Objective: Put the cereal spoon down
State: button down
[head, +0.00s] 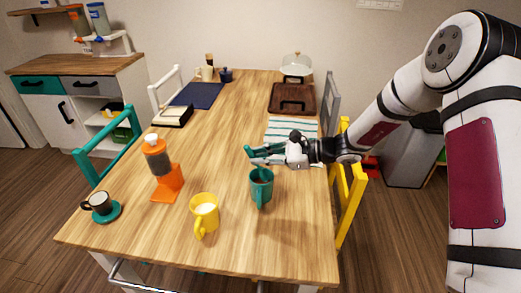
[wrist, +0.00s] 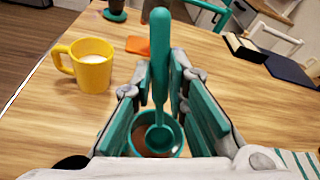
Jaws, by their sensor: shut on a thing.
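A teal spoon (wrist: 160,65) is in my gripper (head: 263,155). In the wrist view its long handle points away between the two teal-padded fingers, with the bowl nearer the palm. A teal mug with dark brown contents shows partly behind the spoon bowl and between the fingers. In the head view this teal mug (head: 261,190) stands on the wooden table (head: 215,125), just below and in front of my gripper. The spoon is hard to tell from the teal finger pads in the head view. I cannot tell whether the spoon touches the mug.
A yellow mug (head: 204,213) with white contents stands left of the teal mug. An orange dispenser (head: 164,175) and a small cup on a saucer (head: 104,214) stand further left. A striped cloth (head: 290,128) and a brown tray (head: 282,105) lie behind my gripper. The table's middle is clear.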

aim_at(260, 170)
jog(key=shift+f+b, duration=1.1)
jog(key=shift+f, duration=1.6)
jog(key=c, duration=1.5)
grip_release()
jog(key=d, duration=0.6)
jog(key=s+d, duration=0.1)
jog(key=d, duration=0.2)
jog(key=shift+d+p, duration=0.3)
jog(key=shift+p, duration=0.1)
